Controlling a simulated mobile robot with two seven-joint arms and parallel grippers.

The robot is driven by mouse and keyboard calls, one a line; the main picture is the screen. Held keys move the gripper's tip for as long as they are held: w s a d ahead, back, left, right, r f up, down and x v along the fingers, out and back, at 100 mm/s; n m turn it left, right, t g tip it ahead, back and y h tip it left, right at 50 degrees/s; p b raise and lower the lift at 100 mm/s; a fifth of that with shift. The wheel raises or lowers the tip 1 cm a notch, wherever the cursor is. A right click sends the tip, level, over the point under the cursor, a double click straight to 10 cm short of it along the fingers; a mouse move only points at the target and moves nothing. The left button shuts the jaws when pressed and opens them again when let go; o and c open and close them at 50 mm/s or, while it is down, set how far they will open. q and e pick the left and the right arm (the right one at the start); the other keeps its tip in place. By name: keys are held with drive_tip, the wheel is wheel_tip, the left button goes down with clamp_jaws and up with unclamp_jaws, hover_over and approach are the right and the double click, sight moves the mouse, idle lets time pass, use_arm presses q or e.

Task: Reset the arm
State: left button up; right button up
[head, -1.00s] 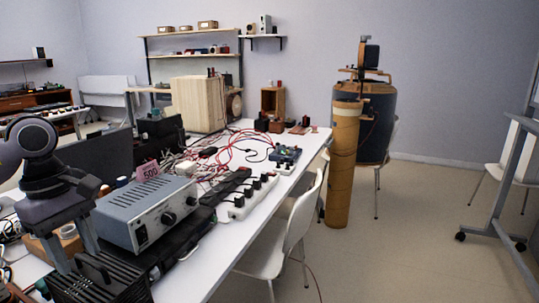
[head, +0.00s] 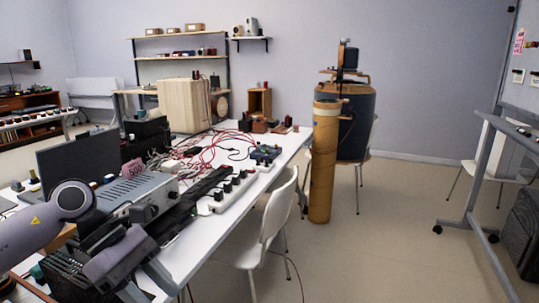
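My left arm comes in from the left edge in the head view. Its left gripper (head: 150,278) is low at the bottom left, over the near end of the white table (head: 215,243). It is tilted, with its fingers toward the lower right. The fingers overlap dark ribbed equipment, so I cannot tell how far apart they are or whether anything is between them. My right arm and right gripper are not in view.
A grey power supply (head: 150,190), a white power strip (head: 218,202) and red cables (head: 205,150) crowd the table near my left arm. A white chair (head: 268,228) stands at the table's right side. A tall orange cylinder (head: 323,165) stands beyond.

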use_arm(q)
drive_tip(key=s+d+r+n+t+h+p, duration=0.1)
drive_tip(key=d+r+n+t+h+p, duration=0.25)
drive_tip(key=d+n+h, duration=0.95)
drive_tip(key=w+a+f+n+t+y+p, duration=0.1)
drive_tip(key=a+f+n+t+y, duration=0.35)
drive_tip(key=n, duration=1.05)
drive_tip(key=w+a+f+n+t+y+p, duration=0.1)
drive_tip(key=a+f+n+t+y+p, duration=0.1)
drive_tip(key=f+n+t+y, duration=0.9)
drive_tip(key=s+a+f+n+g+y, duration=0.1)
drive_tip(key=s+a+f+n+g, duration=0.1)
drive_tip(key=s+f+n, duration=0.3)
drive_tip(key=s+a+f+n+g+y+p, duration=0.1)
drive_tip(key=s+a+f+n+g+y, duration=0.1)
drive_tip(key=s+n, duration=0.6)
wheel_tip(320, 180, down, 3)
drive_tip(key=a+n+g, duration=0.1)
drive_tip(key=g, duration=0.2)
drive_tip(key=shift+s+a+r+n, duration=0.2)
drive_tip(key=shift+s+n, duration=0.1)
drive_tip(key=shift+n, duration=0.1)
